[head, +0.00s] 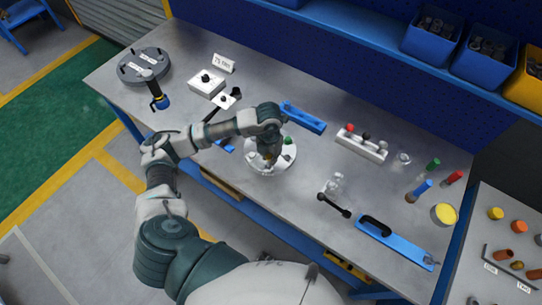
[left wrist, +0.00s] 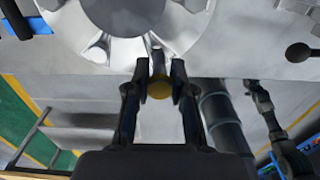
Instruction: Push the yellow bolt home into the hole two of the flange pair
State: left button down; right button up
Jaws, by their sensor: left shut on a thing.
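The pale round flange pair (head: 285,162) sits near the front edge of the bench in the head view. A green bolt head (head: 288,141) shows on its far right side. My left gripper (head: 268,160) points down over the flange. In the left wrist view the left gripper (left wrist: 160,92) is shut on the yellow bolt (left wrist: 159,89), whose round head shows between the fingertips. The bolt's shank points to the rim of the flange (left wrist: 185,40). How deep it sits in a hole, and which hole, I cannot tell. My right gripper is not in view.
A blue bar tool (head: 302,118) lies behind the flange. A white block with knobs (head: 362,146) and a dark-handled tool (head: 334,205) are to the right. A dark round plate (head: 145,66) stands far left.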

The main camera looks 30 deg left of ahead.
pick_arm(q)
jog(key=shift+a, duration=0.45)
jog(key=shift+d, duration=0.2)
jog(key=shift+a+f+b, duration=0.1)
jog(key=shift+f+b, duration=0.25)
jog(key=shift+b, duration=0.1)
jog(key=shift+f, duration=0.35)
jog(key=shift+f+b, duration=0.1)
jog(key=shift+b, duration=0.2)
jog(key=c, duration=0.9)
grip_release()
